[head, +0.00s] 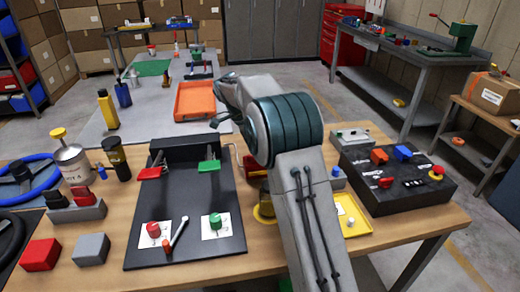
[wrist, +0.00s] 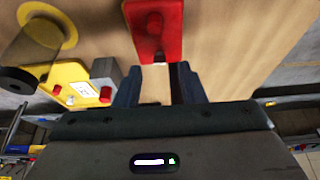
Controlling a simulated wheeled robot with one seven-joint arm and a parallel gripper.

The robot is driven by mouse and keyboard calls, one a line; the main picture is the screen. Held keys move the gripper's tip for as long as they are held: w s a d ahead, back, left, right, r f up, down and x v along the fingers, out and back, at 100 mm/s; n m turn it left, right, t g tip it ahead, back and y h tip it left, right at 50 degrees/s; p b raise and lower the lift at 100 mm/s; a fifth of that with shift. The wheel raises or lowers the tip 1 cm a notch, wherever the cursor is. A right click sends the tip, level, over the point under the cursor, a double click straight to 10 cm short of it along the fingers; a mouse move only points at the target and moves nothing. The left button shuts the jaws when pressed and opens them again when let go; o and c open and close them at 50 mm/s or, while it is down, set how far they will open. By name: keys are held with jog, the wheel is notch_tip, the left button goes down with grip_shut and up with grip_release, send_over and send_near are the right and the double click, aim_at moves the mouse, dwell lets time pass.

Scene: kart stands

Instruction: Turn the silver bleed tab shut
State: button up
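I cannot pick out the silver bleed tab for certain in either view. In the wrist view a red part (wrist: 155,28) lies just ahead of my gripper (wrist: 157,78). A small greyish detail shows at the red part's near end, too small to make out. My gripper's two dark fingers are apart, one on each side below that end, with nothing visibly held between them. In the head view a red piece (head: 251,166) shows partly behind my arm, which hides my fingers and much of the bench there.
A black panel (head: 186,190) with a silver lever (head: 180,231) stands left of my arm. A black control box (head: 395,178) and a yellow tray (head: 352,214) are to the right. In the wrist view a grey block with a red button (wrist: 105,95) sits left of my fingers.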

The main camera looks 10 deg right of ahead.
jog(key=v, duration=1.1)
jog(key=shift+a+r+p, duration=0.2)
jog(key=shift+r+p, duration=0.05)
jog(key=shift+p, duration=0.2)
